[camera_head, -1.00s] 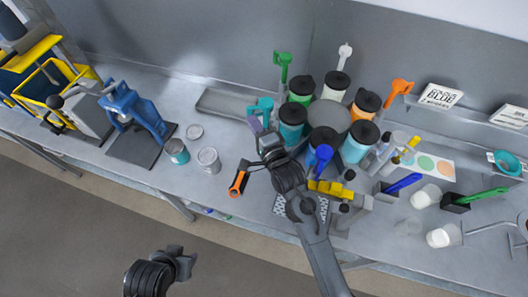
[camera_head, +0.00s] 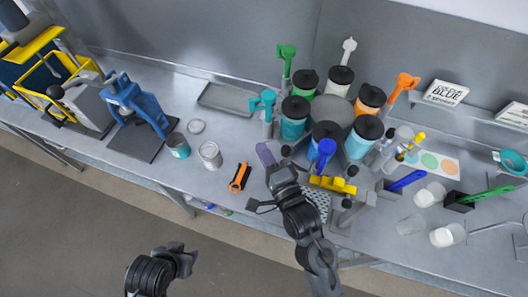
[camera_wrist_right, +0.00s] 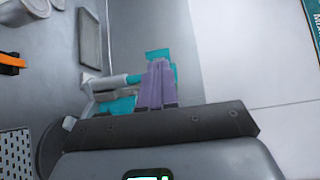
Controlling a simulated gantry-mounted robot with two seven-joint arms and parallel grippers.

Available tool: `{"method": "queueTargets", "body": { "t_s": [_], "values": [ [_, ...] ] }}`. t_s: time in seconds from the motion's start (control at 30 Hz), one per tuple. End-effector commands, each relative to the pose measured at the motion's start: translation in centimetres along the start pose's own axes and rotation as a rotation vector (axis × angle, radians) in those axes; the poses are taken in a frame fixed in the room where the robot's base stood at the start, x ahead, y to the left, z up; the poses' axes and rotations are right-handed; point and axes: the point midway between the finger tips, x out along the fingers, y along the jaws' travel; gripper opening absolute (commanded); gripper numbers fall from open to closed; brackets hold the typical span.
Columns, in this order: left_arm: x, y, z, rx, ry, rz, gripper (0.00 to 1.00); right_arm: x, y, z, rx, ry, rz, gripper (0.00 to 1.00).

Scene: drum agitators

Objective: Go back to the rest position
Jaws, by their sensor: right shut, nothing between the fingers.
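My right gripper (camera_head: 266,156) is over the bench, near the front of the group of drums, with its purple fingers together and nothing held. In the right wrist view its purple fingers (camera_wrist_right: 157,88) are shut side by side, in front of a teal agitator handle (camera_wrist_right: 158,54). The same teal handle (camera_head: 263,100) stands to the left of the drums in the head view, apart from the gripper. My left gripper (camera_head: 183,262) is low in the head view, over the floor in front of the bench; its fingers are too unclear to judge.
Several drums with black lids (camera_head: 295,106) stand around a grey round disc. An orange-handled tool (camera_head: 239,178) lies left of my right gripper. A yellow piece (camera_head: 332,185) is close on its right. Two cans (camera_head: 178,146) and a blue press (camera_head: 137,101) are further left.

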Motion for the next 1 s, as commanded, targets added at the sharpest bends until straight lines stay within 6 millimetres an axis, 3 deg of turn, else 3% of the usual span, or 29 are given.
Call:
{"method": "queueTargets", "body": {
  "t_s": [0.33, 0.47, 0.57, 0.67, 0.8, 1.0],
  "values": [
    [-0.2, 0.1, -0.1, -0.006, 0.001, 0.005, 0.43, -0.1, 0.2, 0.1, 0.003, 0.0, 0.006, 0.0],
    [-0.9, 0.1, -0.3, -0.005, 0.002, 0.004, 0.43, -1.4, 2.0, 0.2, 0.011, 0.001, 0.054, 0.0],
    [-1.9, 0.0, -0.6, -0.003, 0.001, 0.002, 0.43, -4.0, 3.9, -0.9, 0.006, 0.023, 0.114, 0.0],
    [-3.0, -0.2, -1.0, 0.001, 0.0, -0.002, 0.43, -8.1, 5.6, -3.2, -0.041, 0.062, 0.235, 0.0],
    [-4.3, -0.3, -1.4, 0.007, 0.0, -0.005, 0.43, -15.3, 8.2, -6.7, -0.313, 0.05, 0.544, 0.0],
    [-5.0, -0.3, -1.6, 0.007, 0.0, -0.006, 0.43, -24.2, 9.4, -9.6, -0.749, -0.178, 0.946, 0.0]
  ]
}}
